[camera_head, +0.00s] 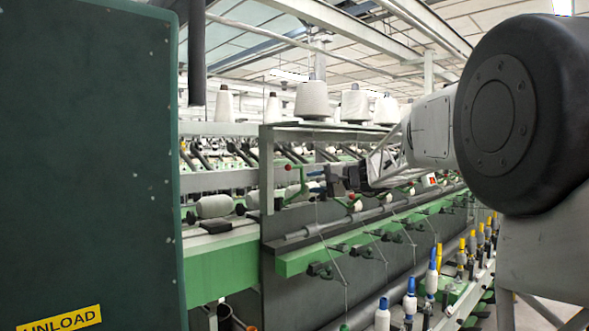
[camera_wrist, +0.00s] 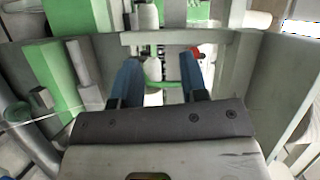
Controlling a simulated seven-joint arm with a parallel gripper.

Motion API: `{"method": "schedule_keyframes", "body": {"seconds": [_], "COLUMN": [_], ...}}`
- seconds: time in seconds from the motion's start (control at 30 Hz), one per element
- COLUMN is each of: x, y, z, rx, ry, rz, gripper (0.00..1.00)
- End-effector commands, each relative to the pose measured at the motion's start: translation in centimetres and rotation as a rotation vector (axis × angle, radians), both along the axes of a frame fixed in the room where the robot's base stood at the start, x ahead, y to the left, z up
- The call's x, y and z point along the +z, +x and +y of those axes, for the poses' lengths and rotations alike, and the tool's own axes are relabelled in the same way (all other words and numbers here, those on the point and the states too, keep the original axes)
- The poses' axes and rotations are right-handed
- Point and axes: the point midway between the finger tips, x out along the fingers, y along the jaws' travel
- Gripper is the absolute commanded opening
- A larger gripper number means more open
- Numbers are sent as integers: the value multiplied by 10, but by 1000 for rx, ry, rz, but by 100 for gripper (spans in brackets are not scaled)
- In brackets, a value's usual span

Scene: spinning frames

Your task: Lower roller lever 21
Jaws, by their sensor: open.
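In the head view, a raised green roller lever with a red knob (camera_head: 289,167) stands at the left end of the near frame. No number is legible on it, so I cannot tell whether it is lever 21. My gripper (camera_head: 314,186) is just to the right of this lever, with its blue fingers pointing left. In the wrist view, my gripper (camera_wrist: 159,60) is open. A green curved bar (camera_wrist: 160,84) shows between its fingers, and a red knob (camera_wrist: 196,52) shows beside the right fingertip. I cannot tell whether they touch.
A large dark green panel (camera_head: 90,150) fills the left of the head view. White yarn cones (camera_head: 312,100) stand on top of the frame. Green rails (camera_head: 290,263) run below, with several bobbins (camera_head: 410,300) at lower right. Grey frame bars (camera_wrist: 222,70) flank my gripper.

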Motion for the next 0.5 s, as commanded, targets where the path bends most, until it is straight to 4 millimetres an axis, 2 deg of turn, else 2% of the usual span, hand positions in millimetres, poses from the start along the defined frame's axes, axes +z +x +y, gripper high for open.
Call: {"method": "schedule_keyframes", "body": {"seconds": [0.03, 0.2, 0.4, 0.5], "x": [2, 14, 23, 26], "y": [15, 54, 84, 91], "z": [0, 0, -2, -3], "rx": [-2, -10, -16, -18], "ry": [30, 130, 211, 231], "rz": [-7, -40, -68, -75], "gripper": [40, 40, 40, 40]}}
